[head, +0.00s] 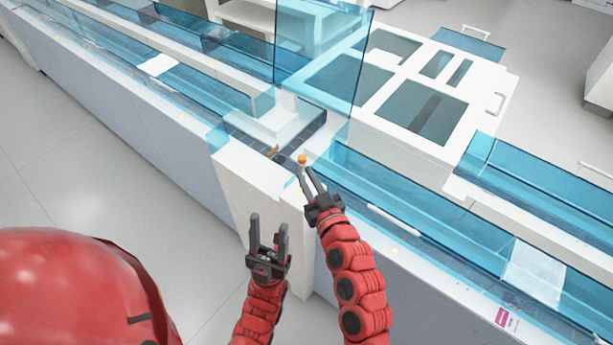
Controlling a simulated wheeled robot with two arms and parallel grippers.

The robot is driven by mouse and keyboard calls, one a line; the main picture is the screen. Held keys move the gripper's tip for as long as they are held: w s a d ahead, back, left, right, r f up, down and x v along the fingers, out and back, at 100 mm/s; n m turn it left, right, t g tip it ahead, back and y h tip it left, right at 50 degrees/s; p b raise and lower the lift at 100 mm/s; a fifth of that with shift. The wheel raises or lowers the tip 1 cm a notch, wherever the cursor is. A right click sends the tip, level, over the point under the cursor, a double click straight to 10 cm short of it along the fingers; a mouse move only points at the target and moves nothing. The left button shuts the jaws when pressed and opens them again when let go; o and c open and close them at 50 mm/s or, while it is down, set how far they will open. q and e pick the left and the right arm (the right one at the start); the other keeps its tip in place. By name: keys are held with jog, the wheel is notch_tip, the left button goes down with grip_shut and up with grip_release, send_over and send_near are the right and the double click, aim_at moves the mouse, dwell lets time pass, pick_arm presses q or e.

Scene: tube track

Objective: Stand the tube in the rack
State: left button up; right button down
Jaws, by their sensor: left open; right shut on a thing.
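A tube with an orange cap (302,159) is between the fingertips of my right gripper (305,173), which is shut on it. Only the cap shows clearly; the fingers hide most of the body. The held tube is over the gap in the track, close to a dark slotted strip. A second small orange piece (272,151) shows just left of it, on or beside the dark strip (250,140). I cannot make out the rack clearly there. My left gripper (269,222) is open and empty, in front of the white bench block and lower in the picture.
Blue clear guards (430,215) line the track to the right, and a tall clear panel (320,50) stands behind the gap. A white machine with dark windows (420,105) is at the back right. Grey floor (70,150) is free at the left.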

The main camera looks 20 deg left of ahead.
jog(key=shift+f, duration=0.15)
jog(key=shift+f+b, duration=0.35)
jog(key=shift+b, duration=0.25)
jog(key=shift+f+b, duration=0.2)
jog(key=shift+b, duration=0.15)
dwell(0.3)
jog(key=c, duration=0.8)
grip_release()
jog(key=shift+o, duration=0.2)
